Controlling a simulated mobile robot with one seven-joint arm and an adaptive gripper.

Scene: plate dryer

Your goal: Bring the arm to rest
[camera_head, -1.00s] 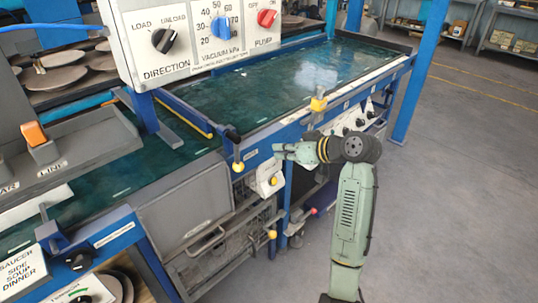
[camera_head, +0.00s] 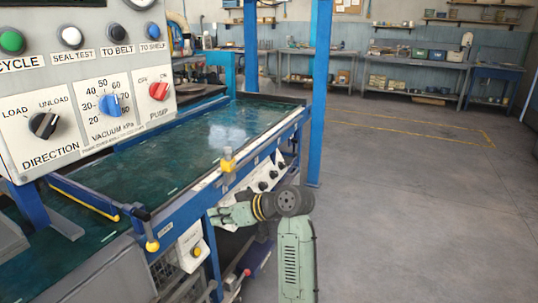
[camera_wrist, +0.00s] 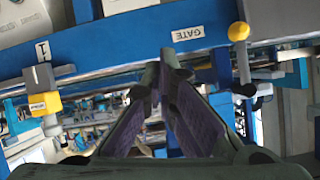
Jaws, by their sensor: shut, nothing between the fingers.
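My arm (camera_head: 297,260) is folded low in front of the machine's blue side rail, in the lower middle of the head view. My gripper (camera_head: 212,216) points left toward the rail, just above a white box with a yellow button (camera_head: 192,248). In the wrist view the two dark fingers of my gripper (camera_wrist: 166,62) come together at their tips with nothing between them. The tips show in front of the blue rail (camera_wrist: 120,62) near its GATE label (camera_wrist: 187,34); whether they touch it cannot be told.
A control panel (camera_head: 80,85) with knobs fills the upper left. The green belt bed (camera_head: 205,138) lies beyond the rail. A yellow-knobbed lever (camera_wrist: 238,32) and a yellow block (camera_wrist: 44,103) flank the fingers. A blue post (camera_head: 319,95) stands behind. Open floor (camera_head: 420,220) lies right.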

